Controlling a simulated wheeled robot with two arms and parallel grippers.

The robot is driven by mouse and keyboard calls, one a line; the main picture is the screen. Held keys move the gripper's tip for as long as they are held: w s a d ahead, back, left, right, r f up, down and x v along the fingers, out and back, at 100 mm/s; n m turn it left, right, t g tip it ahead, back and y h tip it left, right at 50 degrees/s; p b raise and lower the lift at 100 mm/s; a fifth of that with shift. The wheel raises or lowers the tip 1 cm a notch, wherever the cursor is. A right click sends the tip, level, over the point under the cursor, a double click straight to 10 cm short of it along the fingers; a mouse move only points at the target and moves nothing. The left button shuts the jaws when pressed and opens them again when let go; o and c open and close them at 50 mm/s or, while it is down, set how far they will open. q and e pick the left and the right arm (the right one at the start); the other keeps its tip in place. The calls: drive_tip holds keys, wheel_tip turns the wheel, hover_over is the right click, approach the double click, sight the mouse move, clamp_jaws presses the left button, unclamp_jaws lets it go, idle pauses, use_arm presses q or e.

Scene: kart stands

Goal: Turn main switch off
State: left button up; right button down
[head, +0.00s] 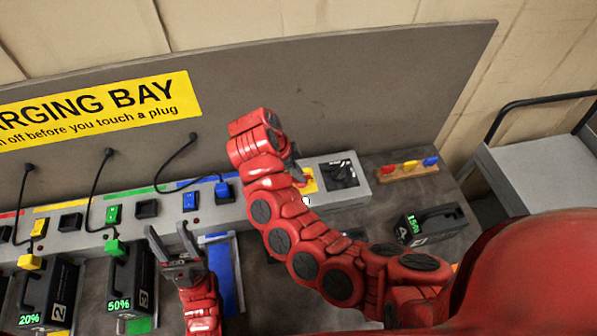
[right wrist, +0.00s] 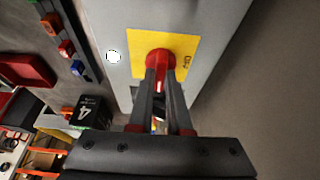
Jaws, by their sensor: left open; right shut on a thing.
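The main switch is a red rotary knob (right wrist: 160,60) on a yellow plate (right wrist: 185,47), set in the grey panel. In the right wrist view my right gripper (right wrist: 161,76) is shut on the red knob, one finger on each side. In the head view the yellow plate (head: 309,181) shows only partly, and my right wrist and arm hide the knob and the fingertips. My left gripper (head: 172,246) is open and empty, above the bench in front of the charging strip, apart from the switch.
A white round lamp (head: 306,201) sits beside the yellow plate. Black battery packs with green displays, such as the 50% one (head: 130,280), stand along the bench. Cables hang above them. A wooden block with coloured plugs (head: 408,168) lies right of the panel. A grey cart (head: 540,175) stands at far right.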

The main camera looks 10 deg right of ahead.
drive_tip(key=shift+a+n, duration=0.1)
drive_tip(key=shift+n, duration=0.2)
drive_tip(key=shift+n+t, duration=0.4)
drive_tip(key=shift+n, duration=0.2)
drive_tip(key=n, duration=0.2)
drive_tip(key=n+t, duration=0.1)
drive_tip(key=n, duration=0.1)
drive_tip(key=shift+s+r+t+p, duration=0.1)
drive_tip(key=shift+s+t+p, duration=0.05)
drive_tip(key=shift+t+p, duration=0.2)
drive_tip(key=n, duration=0.1)
drive_tip(key=n+t+y, duration=0.1)
drive_tip(key=n, duration=0.3)
drive_tip(key=shift+s+d+y, duration=0.1)
drive_tip(key=shift+d+y, duration=0.15)
drive_tip(key=shift+y, duration=0.05)
drive_tip(key=n+y, duration=0.1)
drive_tip(key=n, duration=0.1)
drive_tip(key=shift+n+t, duration=0.3)
drive_tip(key=shift+t, duration=0.05)
drive_tip(key=shift+d+n+y+p, duration=0.15)
drive_tip(key=shift+n+y+p, duration=0.65)
drive_tip(key=shift+n, duration=1.4)
drive_tip(key=shift+s, duration=0.1)
